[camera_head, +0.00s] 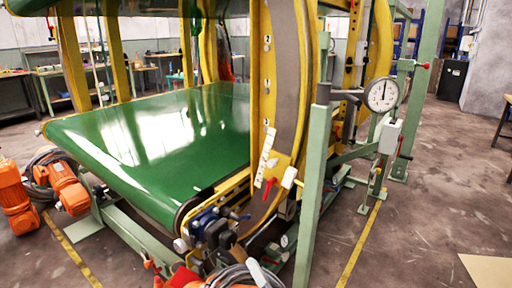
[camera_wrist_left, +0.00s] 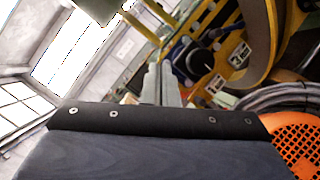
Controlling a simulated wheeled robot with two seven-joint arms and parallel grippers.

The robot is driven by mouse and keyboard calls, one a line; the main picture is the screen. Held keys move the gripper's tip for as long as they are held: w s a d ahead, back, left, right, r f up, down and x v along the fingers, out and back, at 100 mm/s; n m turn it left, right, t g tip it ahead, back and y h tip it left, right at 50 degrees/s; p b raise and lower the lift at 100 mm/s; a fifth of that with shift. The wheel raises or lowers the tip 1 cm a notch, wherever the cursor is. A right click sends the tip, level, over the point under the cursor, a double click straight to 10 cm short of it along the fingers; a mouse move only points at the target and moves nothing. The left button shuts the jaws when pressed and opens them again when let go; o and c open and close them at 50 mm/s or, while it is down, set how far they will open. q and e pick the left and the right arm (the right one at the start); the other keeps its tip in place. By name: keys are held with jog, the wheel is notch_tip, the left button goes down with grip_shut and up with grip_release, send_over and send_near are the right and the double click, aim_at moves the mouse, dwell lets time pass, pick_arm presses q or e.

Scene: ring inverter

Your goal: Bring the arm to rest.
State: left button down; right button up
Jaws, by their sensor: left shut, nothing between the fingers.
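In the left wrist view, a dark bar with several small bolts and a blue-grey face below it fills the lower part of the picture; I take it as part of my left gripper (camera_wrist_left: 160,118). It is shut with nothing held. Separate fingertips cannot be made out. In the head view I cannot clearly pick out either gripper or arm among the parts at the bottom edge. The ring inverter has a green belt (camera_head: 155,130) and a yellow ring (camera_head: 262,100). A blue motor (camera_head: 205,222) sits low at its front and also shows in the wrist view (camera_wrist_left: 190,60).
Orange motors (camera_head: 15,203) and cables lie at the left. An orange mesh cover (camera_wrist_left: 297,148) and grey cable coil (camera_wrist_left: 282,97) are close at the right in the wrist view. A green post (camera_head: 312,195) and dial gauge (camera_head: 382,95) stand at the right; the floor (camera_head: 430,210) beyond is free.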

pick_arm(q)
jog(key=s+a+f+n+g+h, duration=0.1)
jog(key=s+a+f+n+g, duration=0.25)
jog(key=a+n+g, duration=0.55)
jog(key=s+a+f+n+g, duration=0.3)
jog(key=s+a+n+g, duration=0.15)
jog(key=a+n, duration=0.4)
jog(key=s+a+n+g+h, duration=0.45)
jog(key=s+n+h, duration=0.2)
jog(key=n, duration=0.25)
jog(key=s+d+r+n+t+h, duration=0.1)
jog(key=s+r+n+t+h, duration=0.6)
jog(key=n, duration=0.9)
notch_tip(320, 180, up, 19)
jog(key=p, duration=1.9)
jog(key=shift+s+d+f+g+y+p, duration=0.2)
jog(key=shift+s+d+g+y+p, duration=0.05)
jog(key=shift+g+y+p, duration=0.15)
